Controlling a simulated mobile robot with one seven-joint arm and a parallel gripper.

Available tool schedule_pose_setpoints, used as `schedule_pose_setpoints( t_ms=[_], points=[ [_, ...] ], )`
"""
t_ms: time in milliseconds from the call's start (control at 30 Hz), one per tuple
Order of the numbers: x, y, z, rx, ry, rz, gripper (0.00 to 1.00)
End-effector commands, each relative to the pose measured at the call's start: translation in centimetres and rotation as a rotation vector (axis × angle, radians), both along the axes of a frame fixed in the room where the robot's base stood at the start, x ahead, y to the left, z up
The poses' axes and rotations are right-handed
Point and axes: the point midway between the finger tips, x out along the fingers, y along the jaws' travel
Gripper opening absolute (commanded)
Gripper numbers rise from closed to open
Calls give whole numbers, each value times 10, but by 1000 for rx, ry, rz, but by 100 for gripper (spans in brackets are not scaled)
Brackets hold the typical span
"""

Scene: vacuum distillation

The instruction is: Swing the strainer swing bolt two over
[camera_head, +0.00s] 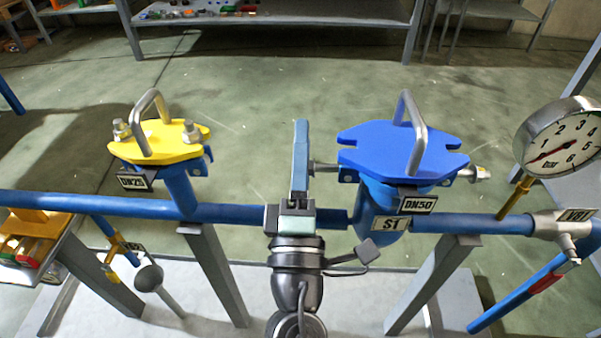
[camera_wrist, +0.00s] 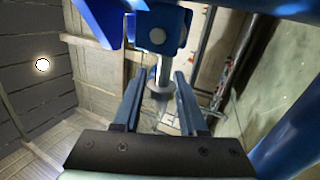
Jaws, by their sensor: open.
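The strainer (camera_head: 380,205), a blue body tagged ST, carries a blue lid (camera_head: 385,150) with a grey handle and open side slots. One swing bolt (camera_head: 325,167) sticks out sideways from its left lug, below the lid; another swing bolt (camera_head: 477,173) sticks out on the right. I cannot tell which is numbered two. My gripper (camera_head: 300,124) is at the left bolt's outer end. In the wrist view, my open gripper (camera_wrist: 159,78) has a finger on each side of that bolt (camera_wrist: 163,72), which comes from a blue lug. Contact cannot be told.
A yellow-lidded DN25 unit (camera_head: 160,145) stands left on the same blue pipe (camera_head: 90,203). A pressure gauge (camera_head: 560,140) and a V81-like tag (camera_head: 575,215) are at right. Grey supports (camera_head: 215,270) stand below. The floor behind is clear up to a shelf (camera_head: 280,20).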

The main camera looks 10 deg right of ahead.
Motion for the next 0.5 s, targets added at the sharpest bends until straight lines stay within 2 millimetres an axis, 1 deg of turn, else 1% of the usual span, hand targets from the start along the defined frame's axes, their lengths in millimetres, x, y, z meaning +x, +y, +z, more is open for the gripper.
schedule_pose_setpoints(
  t_ms=[167,500],
  points=[
    [-21,6,-14,1,3,1,42],
    [-81,23,-43,1,4,1,42]
  ],
)
